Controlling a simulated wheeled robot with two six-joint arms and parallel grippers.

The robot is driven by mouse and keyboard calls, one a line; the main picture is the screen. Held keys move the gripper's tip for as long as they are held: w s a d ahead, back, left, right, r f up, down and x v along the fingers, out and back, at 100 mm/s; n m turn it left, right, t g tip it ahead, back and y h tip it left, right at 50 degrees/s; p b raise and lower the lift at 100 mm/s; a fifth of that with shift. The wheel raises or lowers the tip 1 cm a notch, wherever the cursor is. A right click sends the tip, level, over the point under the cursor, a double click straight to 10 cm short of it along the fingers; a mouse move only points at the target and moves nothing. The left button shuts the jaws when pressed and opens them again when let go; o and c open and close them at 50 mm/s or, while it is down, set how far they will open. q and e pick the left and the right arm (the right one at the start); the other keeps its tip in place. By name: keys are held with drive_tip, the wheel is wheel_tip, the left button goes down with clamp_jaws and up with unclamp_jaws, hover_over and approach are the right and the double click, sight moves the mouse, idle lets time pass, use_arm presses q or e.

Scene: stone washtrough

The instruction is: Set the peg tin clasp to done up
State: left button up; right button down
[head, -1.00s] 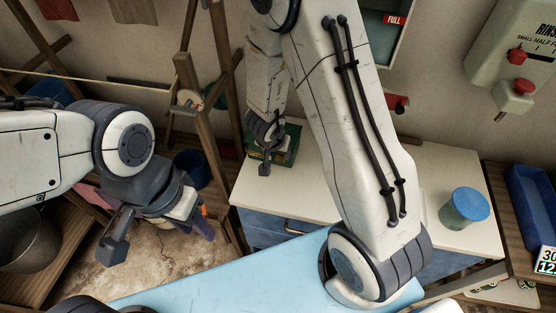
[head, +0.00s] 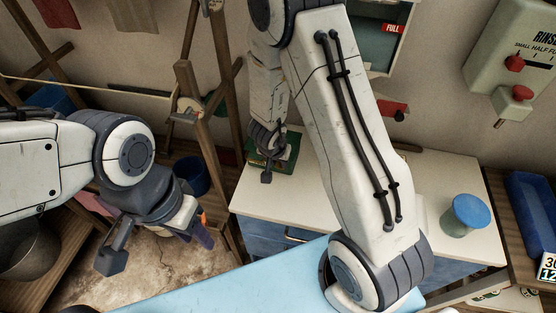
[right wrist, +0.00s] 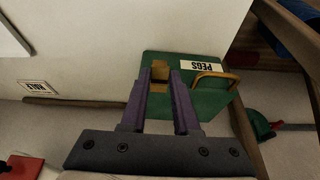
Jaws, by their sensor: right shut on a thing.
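The green peg tin (right wrist: 207,103), lettered PEGS, shows in the right wrist view with a brass handle (right wrist: 215,76) on its right. Its brass clasp (right wrist: 160,70) lies between the purple fingertips of my right gripper (right wrist: 161,78), which is shut on it. Whether the clasp is done up cannot be told. In the head view the tin (head: 287,158) stands at the left end of the white worktop, partly hidden by my right wrist; the fingers are hidden there. My left gripper (head: 200,236) hangs over the floor at left, away from the tin; its finger gap is unclear.
The white worktop (head: 330,190) has clear room right of the tin. A blue-lidded tub (head: 467,213) stands at its right end. Wooden frame legs (head: 205,140) rise just left of the worktop. A blue tray (head: 530,205) is at far right.

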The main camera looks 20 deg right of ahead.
drive_tip(key=shift+w+d+r+g+y+p, duration=0.4)
drive_tip(key=shift+w+r+g+y+p, duration=0.25)
drive_tip(key=shift+p, duration=4.1)
drive_tip(key=shift+d+f+g+p, duration=0.1)
drive_tip(key=shift+f+g+p, duration=0.15)
drive_tip(key=shift+p, duration=0.4)
drive_tip(key=shift+f, duration=0.1)
drive_tip(key=c, duration=0.6)
unclamp_jaws()
drive_tip(key=shift+c, duration=0.2)
